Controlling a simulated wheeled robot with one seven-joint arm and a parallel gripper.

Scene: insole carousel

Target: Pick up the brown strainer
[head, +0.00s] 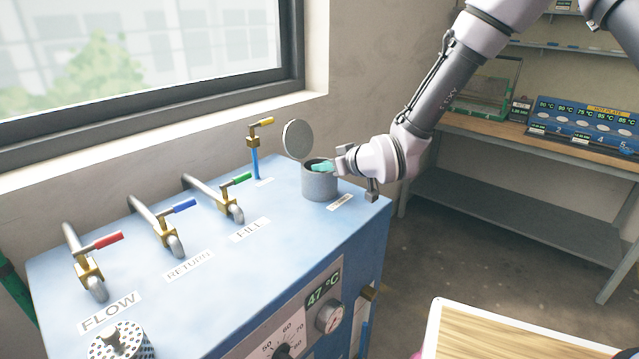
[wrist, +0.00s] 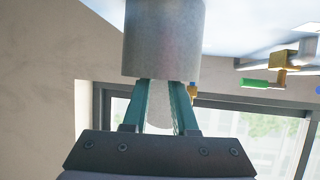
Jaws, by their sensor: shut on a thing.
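I see no brown strainer in either view. A silver perforated strainer (head: 120,344) stands at the near left corner of the blue machine. My gripper (head: 323,167) has its teal fingers in the mouth of a grey cylinder (head: 320,187) at the machine's far right. In the wrist view, the cylinder (wrist: 163,42) appears upside down and hides the fingertips of my gripper (wrist: 164,82). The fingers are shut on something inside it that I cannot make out.
A round grey lid (head: 297,139) stands raised behind the cylinder. Valves with yellow (head: 262,121), green (head: 236,179), blue (head: 180,205) and red (head: 103,241) handles line the machine top (head: 200,290). A workbench (head: 540,140) stands right. A light wooden board (head: 500,335) is front right.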

